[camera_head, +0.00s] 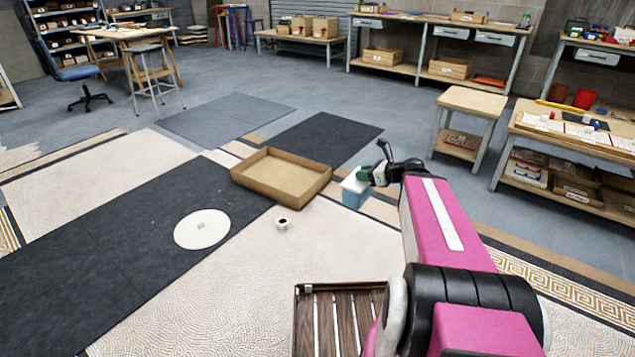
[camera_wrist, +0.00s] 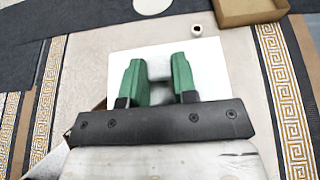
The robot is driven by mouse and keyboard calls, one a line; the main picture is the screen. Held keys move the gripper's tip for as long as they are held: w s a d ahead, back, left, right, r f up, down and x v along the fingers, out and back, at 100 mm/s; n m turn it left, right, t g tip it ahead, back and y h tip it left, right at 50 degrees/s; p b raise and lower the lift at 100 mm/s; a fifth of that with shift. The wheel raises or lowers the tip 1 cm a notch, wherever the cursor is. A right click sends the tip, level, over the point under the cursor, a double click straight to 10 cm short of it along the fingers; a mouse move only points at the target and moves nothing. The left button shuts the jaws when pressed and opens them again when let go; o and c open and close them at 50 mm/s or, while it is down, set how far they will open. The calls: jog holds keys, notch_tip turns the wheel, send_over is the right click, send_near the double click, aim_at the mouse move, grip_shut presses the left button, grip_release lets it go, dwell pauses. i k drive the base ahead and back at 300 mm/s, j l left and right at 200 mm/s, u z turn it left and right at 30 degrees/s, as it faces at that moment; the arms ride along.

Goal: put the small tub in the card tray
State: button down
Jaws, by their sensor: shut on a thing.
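The small tub (camera_head: 355,192) is light blue with a white lid. It hangs or stands just right of the card tray in the head view; I cannot tell whether it is clear of the floor. My gripper (camera_head: 366,172) is over it with green fingers. In the wrist view the fingers (camera_wrist: 158,80) are closed on a raised part on top of the white lid (camera_wrist: 125,62). The fingers and palm hide part of the lid. The card tray (camera_head: 262,197) is a shallow, open brown box on the floor, empty. Its corner shows in the wrist view (camera_wrist: 232,17).
A small white ring-shaped thing (camera_head: 282,223) lies on the floor in front of the tray. A flat white disc (camera_head: 202,229) lies to the left. A slatted wooden thing (camera_head: 325,290) is near my arm. A small table (camera_head: 474,101) and a bench (camera_head: 560,133) stand right.

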aim_at(296, 188)
jog(key=i+j, duration=0.25)
jog(key=i, duration=0.25)
jog(key=i+j+u, duration=0.1)
jog(key=i+j, duration=0.15)
jog(key=i, duration=0.25)
jog(key=i+j, duration=0.2)
jog(key=i, duration=0.3)
jog(key=i+j+u, duration=0.15)
jog(key=i, duration=0.35)
